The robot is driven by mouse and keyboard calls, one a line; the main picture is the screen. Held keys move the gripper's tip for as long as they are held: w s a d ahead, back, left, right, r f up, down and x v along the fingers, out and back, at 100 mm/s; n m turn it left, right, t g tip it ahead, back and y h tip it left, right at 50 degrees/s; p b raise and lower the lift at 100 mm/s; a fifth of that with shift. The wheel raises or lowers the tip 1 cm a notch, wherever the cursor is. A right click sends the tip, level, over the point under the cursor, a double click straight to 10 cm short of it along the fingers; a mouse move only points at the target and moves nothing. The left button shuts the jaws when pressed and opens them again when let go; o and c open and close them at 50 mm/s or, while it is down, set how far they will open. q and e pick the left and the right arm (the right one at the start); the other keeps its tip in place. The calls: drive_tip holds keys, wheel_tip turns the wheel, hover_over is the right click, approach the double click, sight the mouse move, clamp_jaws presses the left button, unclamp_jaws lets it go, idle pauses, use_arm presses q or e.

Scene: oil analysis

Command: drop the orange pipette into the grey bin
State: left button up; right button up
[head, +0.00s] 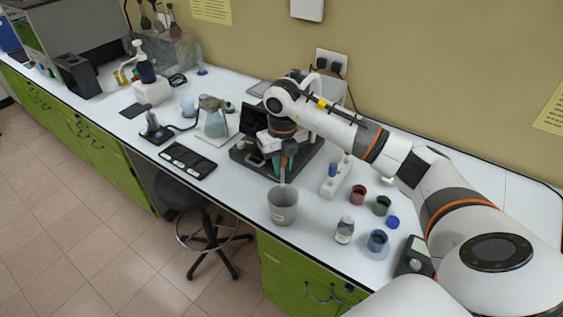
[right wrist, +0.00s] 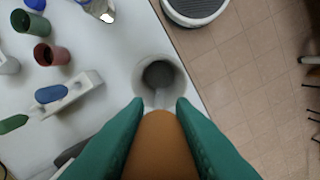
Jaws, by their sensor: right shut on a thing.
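The orange pipette (right wrist: 158,145) is upright between the teal fingers of my right gripper (head: 283,162), which is shut on it. In the head view the pipette (head: 284,157) hangs with its pale tip pointing down at the grey bin. The grey bin (head: 283,210) stands on the white bench near its front edge, directly below the gripper. In the right wrist view the bin (right wrist: 141,74) lies just beyond the fingertips, with the pipette's tip over its opening. My left gripper is not in view.
A white rack (head: 336,181) with a blue-topped item stands right of the bin. Red (head: 358,194) and green (head: 381,205) cups, a small jar (head: 344,231) and a blue-filled vessel (head: 377,241) stand further right. A black tray (head: 188,160) lies to the left.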

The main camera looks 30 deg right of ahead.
sight(283, 178)
drive_tip(key=shift+s+f+b, duration=0.1)
drive_tip(key=shift+f+b, duration=0.3)
drive_tip(key=shift+f, duration=0.25)
wheel_tip(283, 178, down, 4)
drive_tip(key=b, duration=0.3)
drive_tip(key=shift+f, duration=0.25)
drive_tip(key=o, duration=1.1)
drive_tip(key=shift+r, duration=0.15)
drive_tip(key=shift+r+p, duration=1.45)
drive_tip(key=shift+r, duration=1)
